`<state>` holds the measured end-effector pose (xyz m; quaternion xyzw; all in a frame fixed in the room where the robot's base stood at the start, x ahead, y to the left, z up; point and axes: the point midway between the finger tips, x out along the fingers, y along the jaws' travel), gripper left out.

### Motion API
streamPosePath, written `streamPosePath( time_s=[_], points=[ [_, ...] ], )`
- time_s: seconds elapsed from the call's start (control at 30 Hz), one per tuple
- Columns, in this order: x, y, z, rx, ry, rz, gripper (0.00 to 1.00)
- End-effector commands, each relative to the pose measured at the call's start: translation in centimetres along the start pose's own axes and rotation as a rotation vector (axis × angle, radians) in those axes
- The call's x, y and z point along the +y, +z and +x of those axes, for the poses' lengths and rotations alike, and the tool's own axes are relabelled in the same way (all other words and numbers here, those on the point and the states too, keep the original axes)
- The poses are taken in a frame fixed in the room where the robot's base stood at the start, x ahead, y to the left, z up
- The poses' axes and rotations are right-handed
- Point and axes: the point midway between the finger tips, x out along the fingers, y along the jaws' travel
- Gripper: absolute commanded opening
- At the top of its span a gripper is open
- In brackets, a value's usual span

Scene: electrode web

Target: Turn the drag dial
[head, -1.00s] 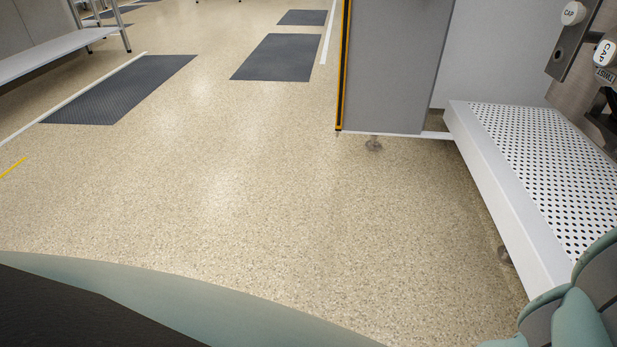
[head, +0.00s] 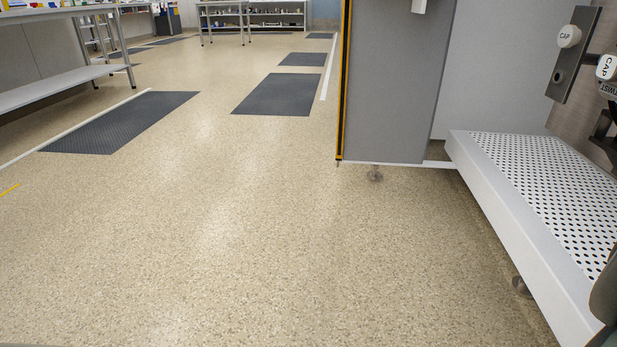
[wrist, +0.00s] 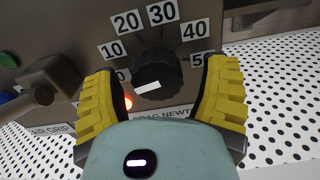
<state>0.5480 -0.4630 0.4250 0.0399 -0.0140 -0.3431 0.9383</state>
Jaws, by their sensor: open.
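The drag dial (wrist: 160,72) is a dark, ridged round knob on a metal panel, seen in the wrist view. It carries a white bar mark (wrist: 147,88) at its lower left side. Number plates including 10, 20, 30 and 40 fan around its top, and a partly covered label below reads "DRAG NEWT". My gripper (wrist: 163,80) is open, with one yellow ridged finger at the left of the dial and one at the right. I cannot tell whether either finger touches it. The dial cannot be made out in the head view.
A glowing orange-red light (wrist: 127,103) and a dark block-shaped control (wrist: 48,82) sit left of the dial. A white perforated shelf (head: 500,197) juts out at right in the head view, beside a grey cabinet (head: 385,85). The speckled floor (head: 220,230) is open.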

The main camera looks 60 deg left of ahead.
Motion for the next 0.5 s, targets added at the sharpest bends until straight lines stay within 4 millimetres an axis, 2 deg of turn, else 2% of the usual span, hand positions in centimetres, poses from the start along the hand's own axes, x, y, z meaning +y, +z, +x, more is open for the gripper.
streamPosePath(
  time_s=[0.5],
  points=[
    [0.30, 0.09, 0.73, -0.001, 0.004, 0.002, 0.74]
  ],
)
